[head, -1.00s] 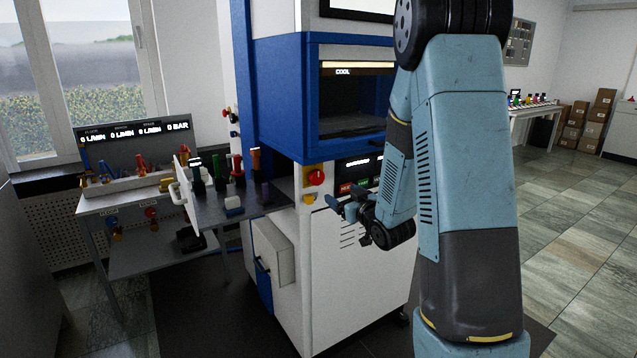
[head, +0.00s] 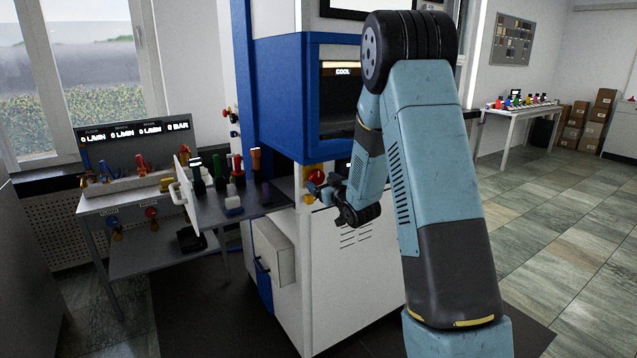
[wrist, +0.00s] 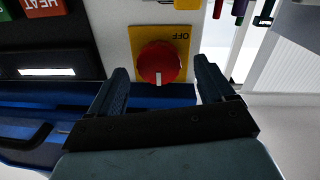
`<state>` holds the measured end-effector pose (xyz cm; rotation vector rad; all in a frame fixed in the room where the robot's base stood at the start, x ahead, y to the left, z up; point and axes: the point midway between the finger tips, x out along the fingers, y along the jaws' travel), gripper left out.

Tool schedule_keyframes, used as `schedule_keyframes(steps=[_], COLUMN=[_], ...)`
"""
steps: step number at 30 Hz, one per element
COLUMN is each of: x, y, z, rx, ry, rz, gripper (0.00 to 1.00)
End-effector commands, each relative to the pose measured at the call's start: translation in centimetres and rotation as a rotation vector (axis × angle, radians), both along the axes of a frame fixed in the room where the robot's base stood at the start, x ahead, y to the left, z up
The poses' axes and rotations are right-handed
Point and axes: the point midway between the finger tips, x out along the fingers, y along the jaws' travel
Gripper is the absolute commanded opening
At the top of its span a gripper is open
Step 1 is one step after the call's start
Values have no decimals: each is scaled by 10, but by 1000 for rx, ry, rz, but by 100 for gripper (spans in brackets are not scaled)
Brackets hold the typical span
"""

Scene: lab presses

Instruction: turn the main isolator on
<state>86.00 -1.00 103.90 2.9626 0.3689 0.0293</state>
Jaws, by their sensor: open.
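The main isolator is a round red knob (wrist: 158,63) on a yellow plate (wrist: 183,40) in the wrist view. The plate reads OFF, upside down in this view, and a white mark shows on the knob's lower edge. In the head view the red knob (head: 315,175) is on the white front of the press, partly behind my gripper. My gripper (wrist: 162,80) is open, with one finger on each side of the knob in the wrist view. I see a gap between the fingers and the knob; whether the fingertips reach its depth I cannot tell.
A red HEAT button (wrist: 40,5) and a green button beside it are on the dark panel near the knob. A side shelf (head: 225,210) with colored handles stands left of the press. A bench (head: 150,195) with readouts is further left.

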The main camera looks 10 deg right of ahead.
Motion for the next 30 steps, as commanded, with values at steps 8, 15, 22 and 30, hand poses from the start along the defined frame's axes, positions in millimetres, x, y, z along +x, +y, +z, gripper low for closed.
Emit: schedule_keyframes(steps=[8,15,22,30], x=[14,14,14,14], y=[3,3,2,2], z=[0,0,0,0], rx=[1,1,1,1], ry=[1,1,1,2], rz=[-1,-2,-2,-1], gripper=[82,81,59,33])
